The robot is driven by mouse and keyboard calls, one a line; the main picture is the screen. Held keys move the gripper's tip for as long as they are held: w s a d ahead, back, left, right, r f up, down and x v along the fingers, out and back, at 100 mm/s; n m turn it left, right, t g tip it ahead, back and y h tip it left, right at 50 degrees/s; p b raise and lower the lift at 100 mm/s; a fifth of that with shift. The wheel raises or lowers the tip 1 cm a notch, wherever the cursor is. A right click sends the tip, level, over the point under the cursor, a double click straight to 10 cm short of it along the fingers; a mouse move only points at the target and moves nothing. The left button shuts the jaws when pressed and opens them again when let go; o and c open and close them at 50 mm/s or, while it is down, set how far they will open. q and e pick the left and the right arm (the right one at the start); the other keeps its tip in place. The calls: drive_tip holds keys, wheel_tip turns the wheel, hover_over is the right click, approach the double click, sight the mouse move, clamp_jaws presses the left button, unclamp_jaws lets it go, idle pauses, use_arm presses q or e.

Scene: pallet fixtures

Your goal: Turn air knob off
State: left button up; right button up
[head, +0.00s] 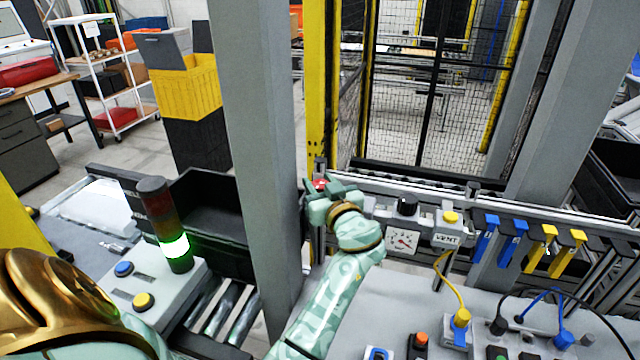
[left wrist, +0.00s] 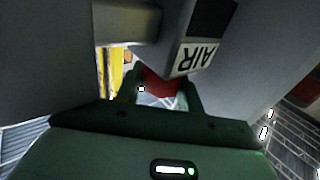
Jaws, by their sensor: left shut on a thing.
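The air knob is red. In the head view a bit of it (head: 320,184) shows at my left gripper (head: 322,188), beside the grey post at the left end of the rail. In the left wrist view the red knob (left wrist: 160,84) sits between the two fingers of my left gripper (left wrist: 160,92), which is shut on it. A label reading AIR (left wrist: 198,58) is just above it. The gripper hides most of the knob in the head view, so its turn angle cannot be told. My right gripper is not in view.
Right of my left gripper are a pressure gauge (head: 403,241), a black knob (head: 407,206) and a yellow knob (head: 450,217) above a VENT label (head: 447,239). Blue and yellow handles hang further right. A grey post (head: 262,130) stands close on the left, beside a lit signal tower (head: 165,225).

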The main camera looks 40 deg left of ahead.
use_arm(q)
drive_tip(key=shift+m+t+h, duration=0.7)
drive_tip(key=shift+t, duration=0.3)
drive_tip(key=shift+r+m+t+h+p, duration=0.1)
drive_tip(key=shift+m+t+h+p, duration=0.3)
drive_tip(key=shift+m+t+h, duration=0.25)
drive_tip(key=m+t+h+p, duration=0.3)
drive_tip(key=shift+r+h, duration=0.1)
drive_tip(key=shift+h, duration=0.15)
drive_tip(key=shift+m+t+h+p, duration=0.45)
drive_tip(key=shift+m+h+p, duration=0.1)
drive_tip(key=shift+h, duration=0.15)
drive_tip(key=o, duration=1)
drive_tip(key=shift+f, duration=0.2)
drive_tip(key=shift+f, duration=0.1)
